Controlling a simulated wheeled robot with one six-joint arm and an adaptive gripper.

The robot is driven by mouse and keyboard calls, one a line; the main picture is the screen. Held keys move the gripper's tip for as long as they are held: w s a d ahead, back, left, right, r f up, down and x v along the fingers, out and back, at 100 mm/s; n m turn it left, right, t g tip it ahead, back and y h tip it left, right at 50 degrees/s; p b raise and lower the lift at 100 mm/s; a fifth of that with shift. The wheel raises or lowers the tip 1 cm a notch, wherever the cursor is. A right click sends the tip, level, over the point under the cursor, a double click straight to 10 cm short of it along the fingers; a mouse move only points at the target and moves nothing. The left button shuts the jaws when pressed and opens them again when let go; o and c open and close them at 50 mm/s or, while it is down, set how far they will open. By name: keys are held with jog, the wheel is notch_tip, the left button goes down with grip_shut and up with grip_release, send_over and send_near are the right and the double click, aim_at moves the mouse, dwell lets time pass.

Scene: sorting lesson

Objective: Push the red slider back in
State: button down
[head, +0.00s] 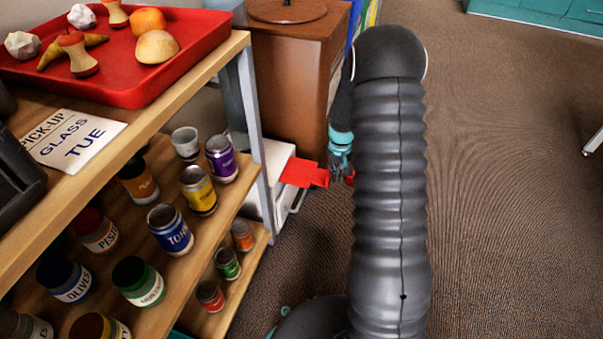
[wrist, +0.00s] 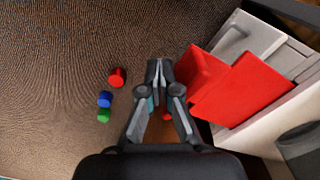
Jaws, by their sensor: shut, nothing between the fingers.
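The red slider (head: 300,173) sticks out to the right from a white box (head: 273,160) at the end of the shelf. In the wrist view the slider (wrist: 246,88) is a flat red piece with an upright red end (wrist: 201,78), standing out from the pale box (wrist: 292,112). My gripper (head: 343,178) is at the slider's outer end in the head view. In the wrist view my gripper (wrist: 160,66) is shut and empty, with its fingertips just left of the red end. I cannot tell whether they touch it.
A wooden shelf (head: 205,70) with several jars and a red tray (head: 120,75) stands left. A brown cabinet (head: 295,65) stands behind the box. Red (wrist: 117,77), blue (wrist: 105,99) and green (wrist: 104,115) cylinders lie left of my gripper. Carpet (head: 510,180) is clear at right.

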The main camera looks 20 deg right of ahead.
aim_at(316, 175)
jog(key=shift+w+a, duration=0.85)
jog(key=shift+a, duration=0.4)
jog(key=shift+w+a, duration=0.85)
jog(key=shift+a, duration=0.45)
jog(key=shift+w+a, duration=0.85)
jog(key=shift+a, duration=0.4)
jog(key=shift+d, duration=0.1)
jog(key=shift+s+d, duration=0.7)
jog(key=shift+d, duration=0.25)
notch_tip(316, 175, up, 8)
jog(key=p, duration=0.4)
jog(key=shift+p, duration=0.3)
